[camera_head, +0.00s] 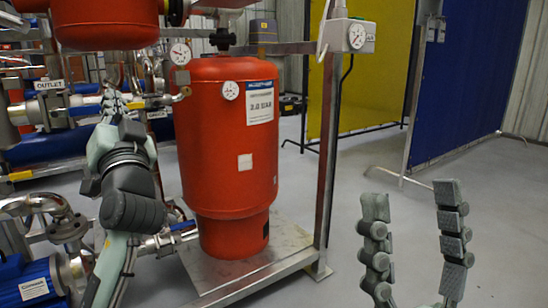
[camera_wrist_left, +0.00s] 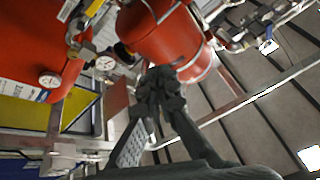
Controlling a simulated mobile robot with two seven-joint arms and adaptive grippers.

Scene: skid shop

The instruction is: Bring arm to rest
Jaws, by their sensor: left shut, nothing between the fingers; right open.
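My left arm (camera_head: 130,190) comes in from the lower left and reaches up toward the pipework. Its gripper (camera_head: 113,103) is at the far end, small and partly hidden behind the wrist, in front of the pipes left of the red tank. In the left wrist view the gripper (camera_wrist_left: 160,88) is shut with nothing in it, and red vessels and pipes show beyond it. I cannot tell whether it touches any pipe. My right gripper (camera_head: 411,198) is open and empty, fingers pointing up, over the grey floor at the lower right.
A red tank (camera_head: 225,150) with a gauge stands on a metal skid frame (camera_head: 240,283). A steel post (camera_head: 327,150) carries a gauge box (camera_head: 346,36). A blue motor (camera_head: 30,283) sits lower left. Yellow (camera_head: 375,70) and blue (camera_head: 465,80) screens stand behind. Floor at right is clear.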

